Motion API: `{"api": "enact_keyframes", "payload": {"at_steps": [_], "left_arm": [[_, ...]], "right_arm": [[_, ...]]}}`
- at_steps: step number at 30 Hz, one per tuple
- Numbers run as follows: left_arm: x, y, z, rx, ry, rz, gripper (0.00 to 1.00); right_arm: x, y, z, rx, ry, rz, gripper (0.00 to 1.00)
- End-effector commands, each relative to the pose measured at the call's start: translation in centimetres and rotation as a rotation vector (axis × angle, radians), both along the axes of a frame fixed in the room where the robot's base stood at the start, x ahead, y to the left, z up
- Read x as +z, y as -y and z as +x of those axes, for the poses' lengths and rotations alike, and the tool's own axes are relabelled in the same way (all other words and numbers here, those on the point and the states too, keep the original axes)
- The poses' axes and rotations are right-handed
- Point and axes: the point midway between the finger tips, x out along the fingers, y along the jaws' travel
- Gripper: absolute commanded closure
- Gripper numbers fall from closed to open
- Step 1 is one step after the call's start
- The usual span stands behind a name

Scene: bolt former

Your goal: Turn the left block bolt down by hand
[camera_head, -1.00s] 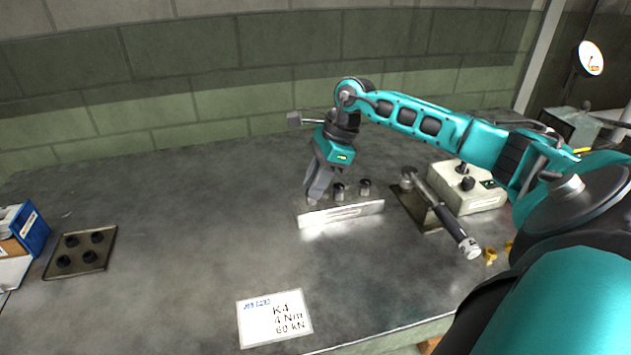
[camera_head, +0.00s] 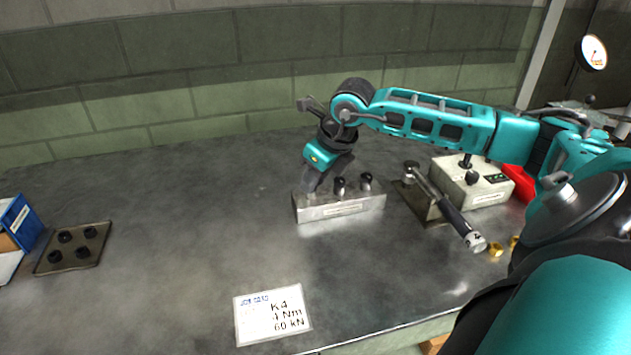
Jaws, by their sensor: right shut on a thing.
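A grey metal block (camera_head: 340,208) sits in the middle of the table, a small label on its front face. Two dark bolts, the middle bolt (camera_head: 340,186) and the right bolt (camera_head: 366,181), stand upright in its top. My right gripper (camera_head: 308,188) points down at the block's left end, its fingers shut on the left block bolt, which they hide. How far that bolt is down cannot be seen. My left gripper is not in view.
A torque wrench (camera_head: 450,212) lies right of the block on a dark plate, next to a beige box (camera_head: 470,184). Brass pieces (camera_head: 496,249) lie nearby. A job card (camera_head: 272,315) lies in front; a tray of black parts (camera_head: 74,249) lies left.

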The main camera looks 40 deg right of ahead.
Motion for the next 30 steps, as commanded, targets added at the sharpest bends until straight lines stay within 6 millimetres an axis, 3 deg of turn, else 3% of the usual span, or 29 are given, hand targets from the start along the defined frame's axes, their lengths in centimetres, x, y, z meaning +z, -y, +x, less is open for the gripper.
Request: {"api": "enact_keyframes", "payload": {"at_steps": [12, 30], "left_arm": [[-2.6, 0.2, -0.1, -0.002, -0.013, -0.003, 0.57], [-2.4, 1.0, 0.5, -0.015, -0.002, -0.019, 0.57]], "right_arm": [[-0.1, -0.5, 0.1, -0.394, 0.004, 0.001, 1.0], [0.1, -0.9, 0.4, -0.967, 0.001, 0.003, 1.0]]}}
